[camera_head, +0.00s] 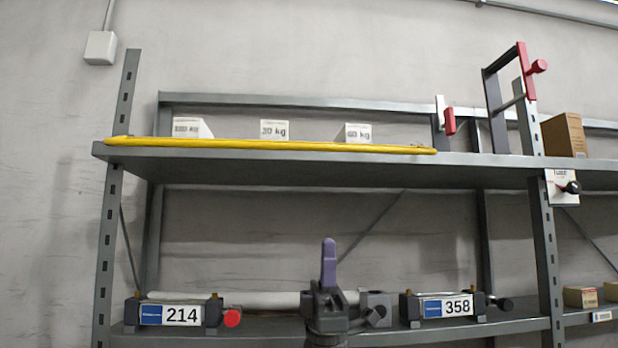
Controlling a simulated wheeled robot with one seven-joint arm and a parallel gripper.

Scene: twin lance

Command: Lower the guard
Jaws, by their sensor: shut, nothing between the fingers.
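A long yellow bar (270,145) lies nearly level along the front edge of the upper shelf, from the left post to right of the middle. A dark frame with a red side and red knob (539,66) stands raised at the upper right, above the shelf. A smaller red handle (450,121) sits on a grey upright left of it. I cannot tell for certain which of these is the guard. My gripper (329,250), with purple fingers pointing up, is shut and empty at the lower middle, below the upper shelf and apart from all of these.
White weight-marked blocks (274,130) stand behind the yellow bar. A cardboard box (564,134) and a small switch plate (562,187) are at right. Units labelled 214 (181,315) and 358 (457,307) sit on the lower shelf (262,338). Space between the shelves is mostly free.

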